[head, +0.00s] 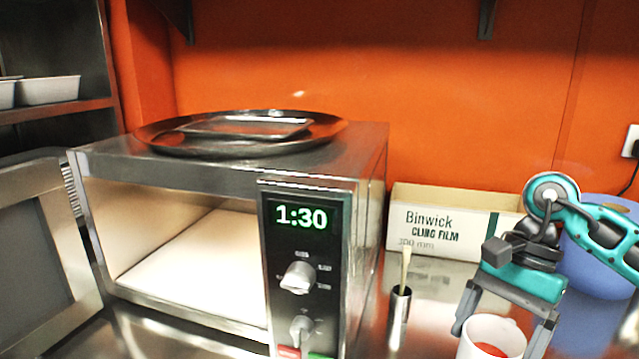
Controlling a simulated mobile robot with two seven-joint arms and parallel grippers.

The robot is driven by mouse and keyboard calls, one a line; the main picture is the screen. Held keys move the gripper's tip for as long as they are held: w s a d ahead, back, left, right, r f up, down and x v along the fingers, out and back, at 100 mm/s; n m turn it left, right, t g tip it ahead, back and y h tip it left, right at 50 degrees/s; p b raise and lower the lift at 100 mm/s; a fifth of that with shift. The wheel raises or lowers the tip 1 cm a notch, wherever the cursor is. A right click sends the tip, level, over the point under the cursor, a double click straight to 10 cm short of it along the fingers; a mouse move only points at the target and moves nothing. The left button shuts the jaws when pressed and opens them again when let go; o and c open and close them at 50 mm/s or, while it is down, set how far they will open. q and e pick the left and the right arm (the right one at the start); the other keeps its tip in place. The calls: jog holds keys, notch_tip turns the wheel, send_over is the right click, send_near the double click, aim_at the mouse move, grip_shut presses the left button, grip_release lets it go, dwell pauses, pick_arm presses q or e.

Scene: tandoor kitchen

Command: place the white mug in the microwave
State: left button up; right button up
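The white mug (488,342) is at the bottom right of the head view, with red showing inside it; its lower part is cut off by the frame edge. My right gripper (503,325) points down at the mug with its fingers spread, one at each side of the rim. I see no firm contact. The microwave (226,174) stands on the left with its display reading 1:30. Its door (45,258) is swung open to the left, and the visible part of its pale cavity is empty. My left gripper is out of view.
A round metal tray (165,137) with a smaller dish lies on top of the microwave. A cling film box (435,236), a small metal holder with a brush (400,303) and a blue round container (597,270) stand on the steel counter. Shelves with pale containers (48,90) are at the left.

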aim_at(457, 358)
jog(key=a+f+n, duration=0.1)
jog(key=n, duration=0.1)
jog(key=a+f+n+g+h, duration=0.1)
jog(key=n, duration=0.1)
jog(key=a+f+n+h, duration=0.1)
jog(key=f+n, duration=0.1)
jog(key=n, duration=0.1)
jog(key=shift+w, duration=0.1)
jog(key=f+n, duration=0.1)
jog(key=a+n+h, duration=0.1)
jog(key=n, duration=0.1)
jog(key=shift+a+f+g+h, duration=0.1)
jog(key=shift+f+g+h, duration=0.2)
jog(key=shift+f, duration=0.05)
